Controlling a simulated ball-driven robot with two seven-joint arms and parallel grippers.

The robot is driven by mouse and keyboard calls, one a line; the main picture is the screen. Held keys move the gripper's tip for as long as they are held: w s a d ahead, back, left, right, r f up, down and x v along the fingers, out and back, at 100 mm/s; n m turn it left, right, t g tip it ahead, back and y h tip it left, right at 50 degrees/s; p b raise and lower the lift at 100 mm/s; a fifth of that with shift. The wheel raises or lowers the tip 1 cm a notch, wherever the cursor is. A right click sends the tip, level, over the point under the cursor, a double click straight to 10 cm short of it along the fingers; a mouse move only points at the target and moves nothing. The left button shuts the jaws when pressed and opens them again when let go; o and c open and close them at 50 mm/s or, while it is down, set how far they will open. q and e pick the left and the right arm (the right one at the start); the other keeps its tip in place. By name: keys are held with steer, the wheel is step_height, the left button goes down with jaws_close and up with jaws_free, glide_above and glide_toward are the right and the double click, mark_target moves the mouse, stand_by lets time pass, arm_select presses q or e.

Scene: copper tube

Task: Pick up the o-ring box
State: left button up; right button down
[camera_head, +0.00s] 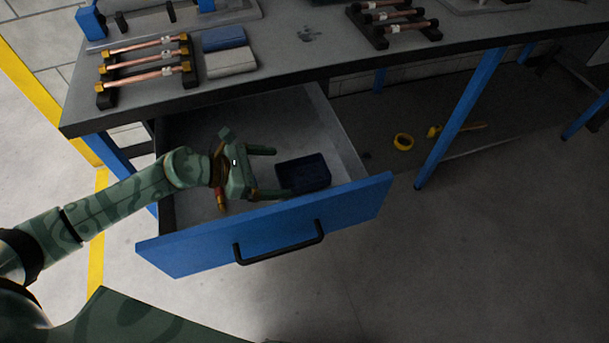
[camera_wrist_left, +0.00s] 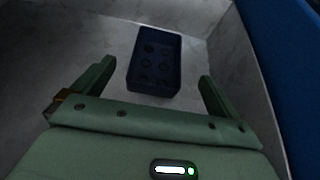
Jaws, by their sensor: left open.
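The o-ring box, a dark navy block (camera_head: 304,172), lies inside the open blue drawer (camera_head: 345,218). In the left wrist view the box (camera_wrist_left: 155,60) shows several round marks on its top and sits ahead of the fingers, between their lines. My left gripper (camera_head: 268,172) is inside the drawer, open and empty, just left of the box. In the left wrist view its two fingers (camera_wrist_left: 155,85) are spread wider than the box. A small copper-coloured and red item (camera_head: 222,200) lies in the drawer, partly hidden by the gripper. My right gripper is not in view.
The workbench (camera_head: 310,55) overhangs the drawer's back. Copper tubes (camera_head: 145,62) on black holders and a blue-and-white box (camera_head: 228,52) stand on it. The drawer's front wall and black handle (camera_head: 280,243) are close to my arm. A yellow tape roll (camera_head: 403,142) lies on the lower shelf.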

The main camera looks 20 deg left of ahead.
mark_target(294, 180)
arm_select(q)
steer(key=b+x, duration=0.1)
steer(key=x, duration=0.5)
steer(key=shift+w+a+f, duration=0.1)
steer(key=shift+w, duration=0.05)
steer(key=c, duration=1.4)
